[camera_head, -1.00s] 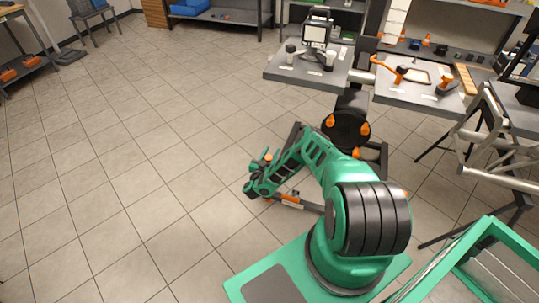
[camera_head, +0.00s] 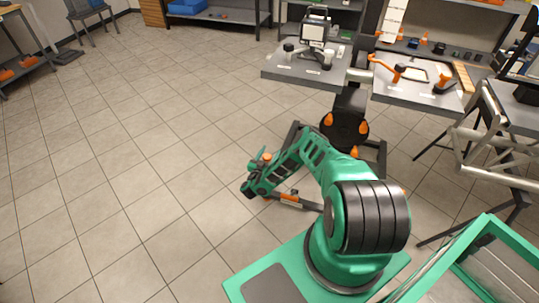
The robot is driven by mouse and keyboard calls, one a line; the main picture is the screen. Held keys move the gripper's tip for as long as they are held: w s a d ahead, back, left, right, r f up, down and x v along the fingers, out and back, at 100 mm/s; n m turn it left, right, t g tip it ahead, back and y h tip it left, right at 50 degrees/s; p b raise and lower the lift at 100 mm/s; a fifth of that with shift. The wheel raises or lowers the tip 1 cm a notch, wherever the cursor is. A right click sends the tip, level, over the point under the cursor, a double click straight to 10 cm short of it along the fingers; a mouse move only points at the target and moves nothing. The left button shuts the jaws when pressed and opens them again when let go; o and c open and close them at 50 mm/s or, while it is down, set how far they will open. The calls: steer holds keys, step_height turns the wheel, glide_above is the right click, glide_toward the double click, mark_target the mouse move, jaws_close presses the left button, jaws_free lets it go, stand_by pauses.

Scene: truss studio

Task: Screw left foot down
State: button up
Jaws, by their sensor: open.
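My gripper (camera_head: 250,190) is at the end of my green arm, low over the floor left of the arm's shoulder. Its dark jaws are small in view and open. They are by the left end of a dark outrigger leg with an orange band (camera_head: 287,198), which seems to be the left foot's leg. The foot is hidden behind the gripper and wrist, so I cannot tell whether the jaws are around it or touch it. A small orange knob (camera_head: 267,157) shows just above the wrist; what it belongs to is unclear.
A black stand base with orange knobs (camera_head: 345,127) is behind my arm. Grey work tables (camera_head: 415,92) with tools are at the back right. Metal truss (camera_head: 487,145) is on the right, and a green-framed structure (camera_head: 470,265) is front right. The tiled floor left is clear.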

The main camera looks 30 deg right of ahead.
mark_target(266, 161)
steer(key=v, duration=1)
steer(key=shift+s+a, duration=0.25)
steer(key=shift+w, duration=0.1)
steer(key=shift+c, duration=0.2)
